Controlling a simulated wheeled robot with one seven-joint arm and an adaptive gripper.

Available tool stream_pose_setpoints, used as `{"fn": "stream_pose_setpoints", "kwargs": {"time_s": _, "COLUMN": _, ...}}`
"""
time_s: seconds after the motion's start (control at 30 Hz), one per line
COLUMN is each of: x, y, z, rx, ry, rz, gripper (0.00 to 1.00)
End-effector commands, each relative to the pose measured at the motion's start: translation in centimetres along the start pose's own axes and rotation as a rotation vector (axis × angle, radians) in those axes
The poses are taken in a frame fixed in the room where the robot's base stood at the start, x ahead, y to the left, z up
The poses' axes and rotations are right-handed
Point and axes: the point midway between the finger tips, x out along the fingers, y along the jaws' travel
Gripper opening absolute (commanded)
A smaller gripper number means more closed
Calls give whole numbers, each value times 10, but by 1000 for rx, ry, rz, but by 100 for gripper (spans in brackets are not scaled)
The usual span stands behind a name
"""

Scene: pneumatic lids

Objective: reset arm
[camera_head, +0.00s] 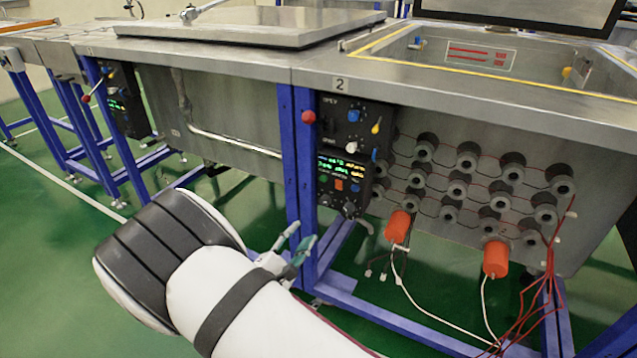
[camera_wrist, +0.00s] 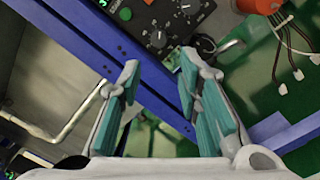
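My gripper (camera_head: 293,243) is at the end of my white and black arm, in the lower middle of the head view. It is just in front of the blue upright post, below the black control panel marked 2. In the wrist view my gripper (camera_wrist: 158,100) has its two teal-padded fingers spread apart with nothing between them. The blue frame (camera_wrist: 100,45) runs diagonally behind the fingers. Whether a finger touches the post, I cannot tell.
The control panel (camera_head: 345,150) has knobs and levers; a red knob (camera_head: 308,117) sits beside it. A steel tank with several round fittings and orange caps (camera_head: 397,226) stands right. A closed lid (camera_head: 240,26) lies left, an open tank (camera_head: 480,60) right. Red and white wires hang low.

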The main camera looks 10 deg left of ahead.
Motion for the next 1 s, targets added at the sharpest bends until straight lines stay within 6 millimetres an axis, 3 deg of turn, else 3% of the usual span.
{"fn": "stream_pose_setpoints", "kwargs": {"time_s": 0.13, "x": 7, "y": 2, "z": 12, "rx": 13, "ry": -23, "rz": -27, "gripper": 32}}
{"fn": "stream_pose_setpoints", "kwargs": {"time_s": 0.23, "x": 22, "y": 4, "z": 42, "rx": 41, "ry": -80, "rz": -100, "gripper": 32}}
{"fn": "stream_pose_setpoints", "kwargs": {"time_s": 0.4, "x": 51, "y": 0, "z": 133, "rx": 125, "ry": -235, "rz": -322, "gripper": 32}}
{"fn": "stream_pose_setpoints", "kwargs": {"time_s": 0.57, "x": 60, "y": -16, "z": 221, "rx": 213, "ry": -368, "rz": -548, "gripper": 32}}
{"fn": "stream_pose_setpoints", "kwargs": {"time_s": 0.77, "x": 47, "y": -42, "z": 318, "rx": 343, "ry": -499, "rz": -825, "gripper": 32}}
{"fn": "stream_pose_setpoints", "kwargs": {"time_s": 1.0, "x": 0, "y": -72, "z": 410, "rx": 529, "ry": -601, "rz": -1136, "gripper": 32}}
